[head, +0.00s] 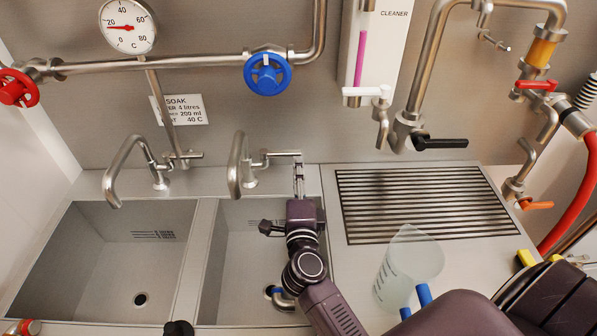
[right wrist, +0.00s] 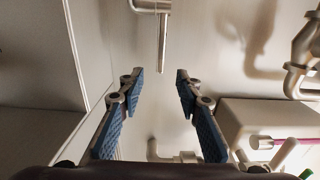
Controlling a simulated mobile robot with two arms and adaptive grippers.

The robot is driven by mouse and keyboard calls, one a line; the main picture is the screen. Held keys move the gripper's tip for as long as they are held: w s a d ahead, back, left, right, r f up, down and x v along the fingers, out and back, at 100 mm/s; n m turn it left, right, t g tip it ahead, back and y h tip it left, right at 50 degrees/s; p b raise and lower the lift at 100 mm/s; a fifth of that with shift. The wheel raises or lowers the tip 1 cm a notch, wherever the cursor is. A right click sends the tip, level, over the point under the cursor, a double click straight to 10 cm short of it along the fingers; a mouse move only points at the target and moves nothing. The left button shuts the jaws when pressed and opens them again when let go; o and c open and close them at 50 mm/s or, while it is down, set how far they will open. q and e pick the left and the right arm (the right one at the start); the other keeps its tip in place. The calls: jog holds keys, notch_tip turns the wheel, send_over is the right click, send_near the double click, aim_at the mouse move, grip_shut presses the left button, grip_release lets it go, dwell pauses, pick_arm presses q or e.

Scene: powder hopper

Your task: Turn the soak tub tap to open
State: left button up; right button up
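Two steel tubs stand side by side, the left tub (head: 75,250) and the right tub (head: 228,235). Each has a bent spout behind it: the left tap (head: 160,180) and the right tap (head: 247,180). A SOAK sign (head: 180,108) hangs on the wall between the taps. The right tap's lever (head: 283,153) points right; it also shows in the right wrist view (right wrist: 163,45). My right gripper (head: 299,168) is in front of the lever's end. In the right wrist view its blue-padded fingers (right wrist: 158,80) are apart and empty, with the lever beyond them. My left gripper is out of view.
A clear jug (head: 408,265) stands right of the right tub, before a slotted drain grate (head: 420,205). A blue valve wheel (head: 267,73), a red wheel (head: 17,88) and a cleaner dispenser (head: 370,50) are on the wall. A black-handled tap (head: 440,143) is above the grate.

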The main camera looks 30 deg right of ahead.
aim_at(298, 155)
jog(key=x, duration=0.6)
jog(key=shift+w+r, duration=0.1)
jog(key=shift+w, duration=0.05)
jog(key=shift+w+d+p, duration=0.35)
jog(key=shift+w+d, duration=0.05)
jog(key=shift+w, duration=0.2)
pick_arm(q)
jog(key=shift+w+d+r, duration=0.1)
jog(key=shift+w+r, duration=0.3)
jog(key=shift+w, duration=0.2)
pick_arm(e)
jog(key=shift+w, duration=0.1)
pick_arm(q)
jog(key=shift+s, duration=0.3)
pick_arm(e)
grip_shut()
